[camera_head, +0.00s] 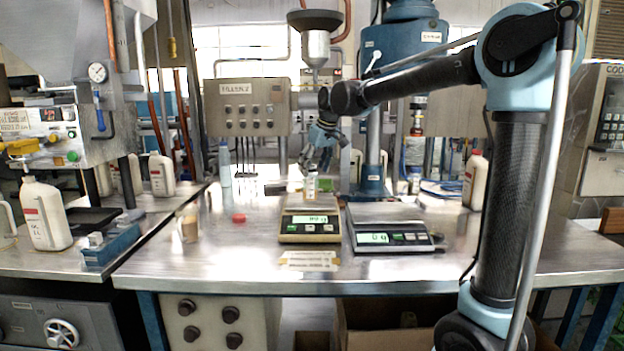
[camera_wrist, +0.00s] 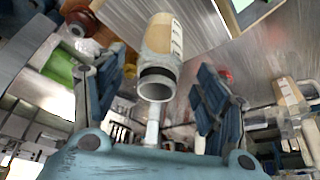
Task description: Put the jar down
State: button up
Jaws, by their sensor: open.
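The jar (camera_head: 311,187) stands upright on the plate of the left scale (camera_head: 310,228), under the filling nozzle. It has an open, uncapped mouth and a pale label. My gripper (camera_head: 318,158) is just above the jar and points down. In the wrist view the jar (camera_wrist: 163,42) shows mouth towards me, between and beyond the two spread fingers. The fingers appear clear of its sides. My gripper is open and holds nothing. The jar's base is partly hard to make out.
A second scale (camera_head: 388,237) stands to the right, its plate empty. A red cap (camera_head: 238,218) and a beige container (camera_head: 188,228) are on the table to the left. A hopper with a nozzle (camera_head: 316,50) hangs behind my gripper. The front right of the table is clear.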

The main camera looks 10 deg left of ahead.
jog(key=v, duration=0.6)
jog(key=shift+r, duration=0.25)
jog(key=shift+d, duration=0.1)
